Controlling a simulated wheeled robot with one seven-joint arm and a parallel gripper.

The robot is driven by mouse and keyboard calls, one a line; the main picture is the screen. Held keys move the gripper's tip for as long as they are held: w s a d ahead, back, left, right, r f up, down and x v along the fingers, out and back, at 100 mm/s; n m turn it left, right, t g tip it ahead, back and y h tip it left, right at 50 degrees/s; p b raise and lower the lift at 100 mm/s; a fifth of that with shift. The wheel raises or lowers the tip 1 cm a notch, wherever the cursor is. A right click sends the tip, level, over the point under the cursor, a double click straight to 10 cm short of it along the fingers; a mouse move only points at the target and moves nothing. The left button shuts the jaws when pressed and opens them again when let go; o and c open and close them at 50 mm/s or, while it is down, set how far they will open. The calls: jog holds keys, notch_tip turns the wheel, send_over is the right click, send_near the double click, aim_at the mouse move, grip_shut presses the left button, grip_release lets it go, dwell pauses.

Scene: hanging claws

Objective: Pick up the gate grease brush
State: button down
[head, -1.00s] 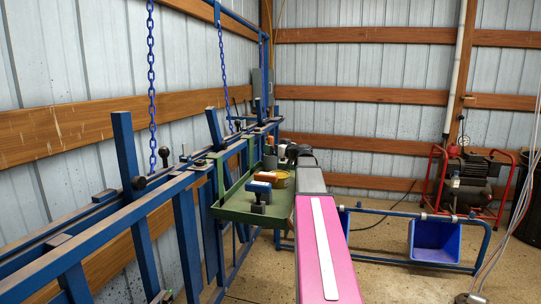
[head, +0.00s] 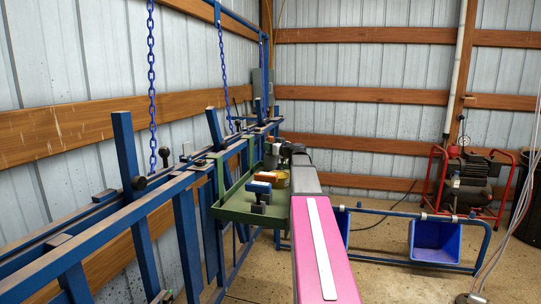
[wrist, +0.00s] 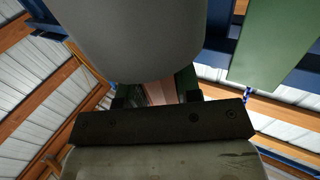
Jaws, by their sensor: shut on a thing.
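My gripper (head: 286,149) is beyond the end of my pink and grey arm, just above the far end of the green tray, and shows small and partly hidden in the head view. In the wrist view the jaws (wrist: 157,97) are shut on a narrow pinkish-brown thing (wrist: 158,92), which seems to be the gate grease brush's handle. The large grey shape above it hides the rest, so I cannot see the bristles or whether it touches the tray.
The green tray (head: 228,214) hangs along the blue rail, left of my arm. Blue chains (head: 151,80) hang at left. A blue bin (head: 435,241) and red-framed compressor (head: 470,175) stand at right.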

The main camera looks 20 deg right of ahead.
jog(key=shift+r, duration=0.55)
dwell(0.4)
jog(key=shift+r, duration=2.5)
jog(key=shift+r, duration=2.5)
